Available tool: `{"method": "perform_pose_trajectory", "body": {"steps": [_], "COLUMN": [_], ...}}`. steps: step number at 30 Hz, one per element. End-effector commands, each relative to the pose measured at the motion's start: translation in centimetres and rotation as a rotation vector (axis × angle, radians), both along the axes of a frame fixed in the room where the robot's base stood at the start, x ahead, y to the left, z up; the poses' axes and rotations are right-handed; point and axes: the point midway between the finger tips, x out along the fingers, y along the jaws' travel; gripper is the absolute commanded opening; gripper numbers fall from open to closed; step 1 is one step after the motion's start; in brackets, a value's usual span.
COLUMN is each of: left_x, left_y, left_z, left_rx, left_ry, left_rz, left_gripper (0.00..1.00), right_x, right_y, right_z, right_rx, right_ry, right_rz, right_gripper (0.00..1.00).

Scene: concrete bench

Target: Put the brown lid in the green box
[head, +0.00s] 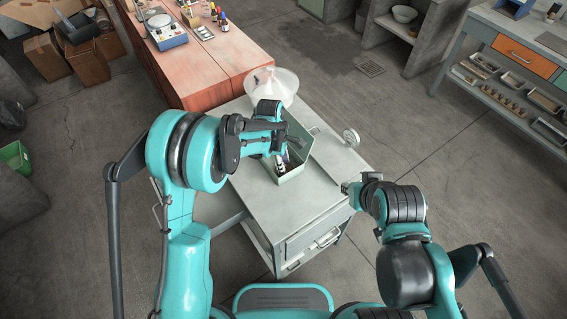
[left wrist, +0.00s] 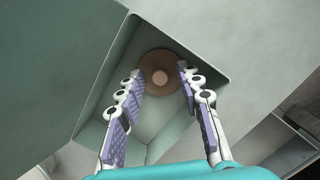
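The green box (head: 297,172) stands open on the grey cart top, and its pale inner walls fill the middle of the left wrist view (left wrist: 122,65). The round brown lid (left wrist: 160,68), with a lighter centre, shows inside the box's outline near a corner. My left gripper (head: 283,166) points down into the box. In the left wrist view its fingers (left wrist: 161,72) are spread, with the tips on either side of the lid; I cannot tell whether they touch it. The lid is hidden in the head view. My right gripper (head: 349,187) is near the cart's right edge, its fingers too small to read.
The cart top in front of the box is clear. A reddish bench (head: 205,65) with bottles and a device adjoins behind.

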Motion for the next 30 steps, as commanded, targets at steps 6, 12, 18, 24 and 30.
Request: {"method": "perform_pose_trajectory", "body": {"steps": [6, 12, 18, 24, 30], "left_x": [0.0, 0.1, 0.2, 0.3, 0.2], "left_y": [0.1, 0.7, 1.4, 1.7, 1.8], "left_z": [1.3, 5.5, 9.6, 11.9, 12.3], "left_rx": [0.000, 0.000, 0.000, 0.000, 0.000], "left_ry": [0.000, 0.000, 0.000, 0.000, -0.001], "left_rz": [0.000, 0.000, 0.001, 0.001, -0.002], "left_gripper": [0.36, 0.36, 0.36, 0.36, 0.36], "right_x": [0.0, 0.0, 0.0, 0.0, 0.0], "right_y": [0.0, 0.0, 0.0, 0.0, 0.0], "right_z": [0.7, 2.0, 3.1, 3.5, 3.6], "right_rx": [0.000, 0.000, 0.000, 0.000, 0.000], "right_ry": [0.000, 0.000, 0.000, 0.000, 0.000], "right_rz": [0.000, 0.000, 0.000, 0.000, 0.000], "right_gripper": [0.26, 0.26, 0.26, 0.26, 0.26]}}
